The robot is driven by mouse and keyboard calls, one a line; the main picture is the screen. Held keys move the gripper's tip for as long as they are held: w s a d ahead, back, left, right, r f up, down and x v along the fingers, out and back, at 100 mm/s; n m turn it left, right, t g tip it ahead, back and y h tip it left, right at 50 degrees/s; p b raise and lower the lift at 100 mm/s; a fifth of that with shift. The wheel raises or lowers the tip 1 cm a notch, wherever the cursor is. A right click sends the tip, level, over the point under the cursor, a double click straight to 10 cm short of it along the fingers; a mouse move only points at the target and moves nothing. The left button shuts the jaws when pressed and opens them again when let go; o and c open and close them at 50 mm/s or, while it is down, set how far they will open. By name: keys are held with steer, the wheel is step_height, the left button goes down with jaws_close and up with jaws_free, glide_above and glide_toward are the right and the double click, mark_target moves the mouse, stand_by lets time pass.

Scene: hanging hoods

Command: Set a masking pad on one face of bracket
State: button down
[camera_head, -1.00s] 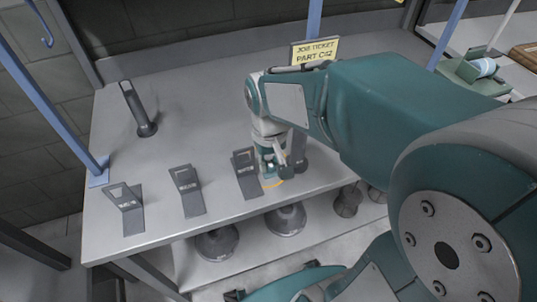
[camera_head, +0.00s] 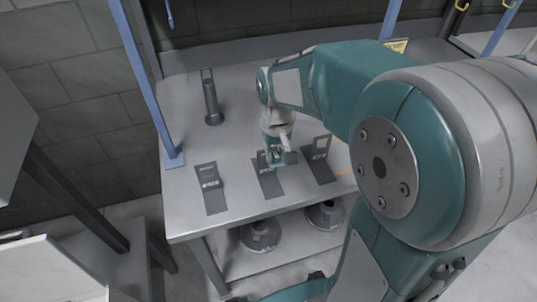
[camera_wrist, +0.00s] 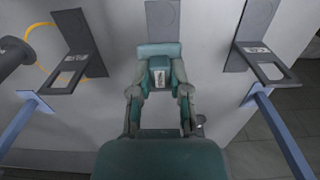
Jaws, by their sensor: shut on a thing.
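Three dark grey brackets stand in a row along the table's front: a left one (camera_head: 210,187), a middle one (camera_head: 268,182) and a right one (camera_head: 318,160). My gripper (camera_head: 282,156) is over the middle bracket and hides part of it. In the wrist view my gripper (camera_wrist: 160,58) covers that bracket's near part, and its flat plate (camera_wrist: 163,18) shows beyond the fingertips.
The grey table (camera_head: 188,140) carries an upright dark post (camera_head: 211,98) at the back left. A blue upright (camera_head: 150,90) rises at its left edge. A yellow loop (camera_wrist: 38,48) lies beyond the right bracket. Round dark bases (camera_head: 260,236) stand on the shelf below.

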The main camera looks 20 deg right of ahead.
mark_target(274, 190)
steer(key=shift+d+f, duration=0.4)
steer(key=shift+f, duration=0.05)
steer(key=shift+d+f, duration=0.15)
steer(key=shift+f, duration=0.2)
steer(key=a+f, duration=0.2)
steer(key=f, duration=0.1)
steer(key=shift+a+f, duration=0.3)
steer(key=shift+a, duration=0.05)
steer(key=shift+d+f, duration=0.85)
steer(key=shift+f, duration=0.2)
steer(key=shift+d+f, duration=0.1)
steer(key=shift+f, duration=0.25)
steer(key=shift+a+f, duration=0.35)
steer(key=shift+f, duration=0.35)
steer(key=shift+a+f, duration=0.3)
steer(key=shift+f, duration=0.65)
steer(key=shift+d+f, duration=0.35)
steer(key=shift+d, duration=0.05)
